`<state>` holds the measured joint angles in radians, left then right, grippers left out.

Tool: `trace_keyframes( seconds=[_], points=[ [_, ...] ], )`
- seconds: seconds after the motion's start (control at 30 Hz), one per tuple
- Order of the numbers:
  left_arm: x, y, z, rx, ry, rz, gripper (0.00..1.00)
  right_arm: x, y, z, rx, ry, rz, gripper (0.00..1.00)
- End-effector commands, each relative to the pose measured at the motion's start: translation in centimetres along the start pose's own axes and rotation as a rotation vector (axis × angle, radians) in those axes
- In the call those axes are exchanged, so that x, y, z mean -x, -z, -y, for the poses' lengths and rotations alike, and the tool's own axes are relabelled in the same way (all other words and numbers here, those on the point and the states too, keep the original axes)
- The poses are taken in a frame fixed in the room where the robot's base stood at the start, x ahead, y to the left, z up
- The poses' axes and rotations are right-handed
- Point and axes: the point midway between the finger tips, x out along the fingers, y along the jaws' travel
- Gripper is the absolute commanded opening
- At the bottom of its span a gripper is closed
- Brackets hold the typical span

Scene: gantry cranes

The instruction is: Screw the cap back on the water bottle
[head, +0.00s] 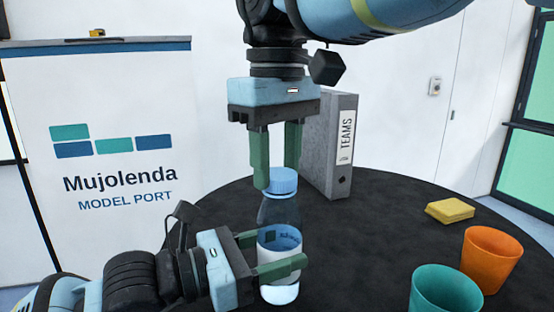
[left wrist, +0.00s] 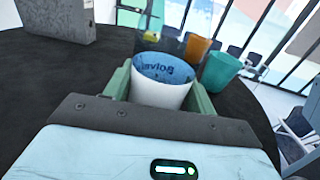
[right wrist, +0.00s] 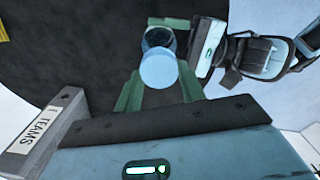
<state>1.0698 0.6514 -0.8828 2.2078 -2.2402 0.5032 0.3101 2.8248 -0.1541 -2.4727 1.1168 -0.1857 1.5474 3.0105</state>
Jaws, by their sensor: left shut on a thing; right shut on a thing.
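The clear water bottle (head: 279,215) stands upright with a white label band, near the front of the dark round table. My left gripper (head: 280,250) is shut around its label section from the left; the bottle's label also shows between the fingers in the left wrist view (left wrist: 163,90). The blue cap (head: 284,181) is at the top of the bottle. My right gripper (head: 276,172) points down from above and is shut on the cap, which also shows between its fingers in the right wrist view (right wrist: 158,70). I cannot tell how far the cap is seated on the thread.
A grey binder (head: 326,150) marked TEAMS stands behind the bottle. An orange cup (head: 491,258), a teal cup (head: 446,292) and a yellow sponge (head: 450,211) are on the right side of the table (head: 385,215). The table between bottle and cups is clear.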

Motion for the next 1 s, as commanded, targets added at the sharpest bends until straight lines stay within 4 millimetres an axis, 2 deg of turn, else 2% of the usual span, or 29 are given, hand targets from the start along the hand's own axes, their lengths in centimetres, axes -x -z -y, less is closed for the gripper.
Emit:
trace_keyframes(
  seconds=[0.03, 0.07, 0.2, 0.53, 0.8, 1.0],
  points=[
    [0.0, 0.0, -0.1, 0.004, -0.002, 0.001, 0.0, -0.1, 0.0, 0.0, 0.001, 0.003, 0.002, 0.19],
    [0.0, 0.0, -0.1, 0.004, -0.002, 0.0, 0.0, -0.1, 0.0, 0.0, 0.001, 0.003, 0.002, 0.42],
    [0.0, 0.0, -0.1, 0.002, -0.002, 0.0, 0.0, 0.0, 0.0, 0.0, 0.001, 0.002, 0.0, 0.6],
    [0.0, 0.1, 0.0, 0.0, -0.001, -0.001, 0.0, 0.5, 0.0, -0.1, 0.0, 0.0, -0.004, 0.61],
    [0.0, 0.1, 0.0, 0.0, -0.001, -0.001, 0.0, 3.6, 0.1, 0.0, 0.001, 0.0, -0.007, 0.61],
    [0.0, 0.1, 0.0, 0.001, 0.0, -0.001, 0.0, 4.6, 0.0, 0.0, 0.001, -0.001, -0.003, 0.61]
  ],
)
